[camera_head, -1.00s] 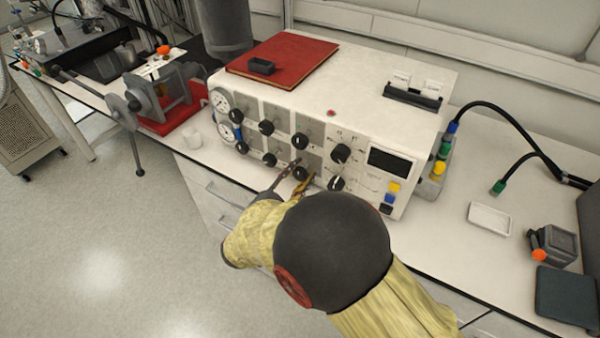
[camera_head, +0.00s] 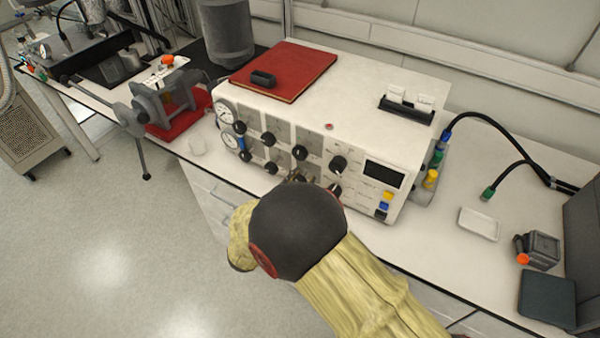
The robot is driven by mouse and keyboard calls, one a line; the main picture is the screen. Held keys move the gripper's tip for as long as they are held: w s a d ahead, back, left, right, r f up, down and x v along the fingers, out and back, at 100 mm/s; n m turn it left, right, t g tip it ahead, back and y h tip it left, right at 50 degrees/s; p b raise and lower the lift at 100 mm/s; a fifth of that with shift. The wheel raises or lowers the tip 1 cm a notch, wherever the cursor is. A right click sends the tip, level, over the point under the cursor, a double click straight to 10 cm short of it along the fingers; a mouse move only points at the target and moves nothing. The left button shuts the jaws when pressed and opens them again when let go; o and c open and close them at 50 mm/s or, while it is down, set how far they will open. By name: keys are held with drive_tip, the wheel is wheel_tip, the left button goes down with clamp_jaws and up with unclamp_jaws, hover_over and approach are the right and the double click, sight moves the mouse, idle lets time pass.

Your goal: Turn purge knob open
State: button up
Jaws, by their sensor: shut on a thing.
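The white reactor control box (camera_head: 360,82) stands on the bench, with two rows of black knobs on its front panel. The labels are too small to read, so I cannot tell which knob is marked purge. My gripper (camera_head: 298,175) is at the third knob from the left in the lower row and is shut on it. That knob is mostly hidden by the fingers and my dark wrist. The upper knob (camera_head: 300,153) just above it shows clear. The lower right knob (camera_head: 335,190) is partly covered by my arm.
Two round gauges (camera_head: 227,110) sit at the panel's left end. A small dark screen (camera_head: 383,174) and coloured buttons are at its right. A red book (camera_head: 300,66) lies on top of the box. A white tray (camera_head: 479,223) lies on the bench to the right.

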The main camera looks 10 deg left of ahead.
drive_tip(key=n+p, duration=0.6)
drive_tip(key=p, duration=0.1)
drive_tip(key=shift+r+n, duration=0.2)
drive_tip(key=shift+n, duration=0.1)
drive_tip(key=n+p, duration=0.3)
drive_tip(key=shift+f+n+p, duration=0.15)
drive_tip(key=shift+n+p, duration=0.95)
drive_tip(key=shift+n, duration=0.6)
drive_tip(key=o, duration=1.2)
drive_tip(key=shift+c, duration=0.2)
drive_tip(key=shift+s, duration=0.1)
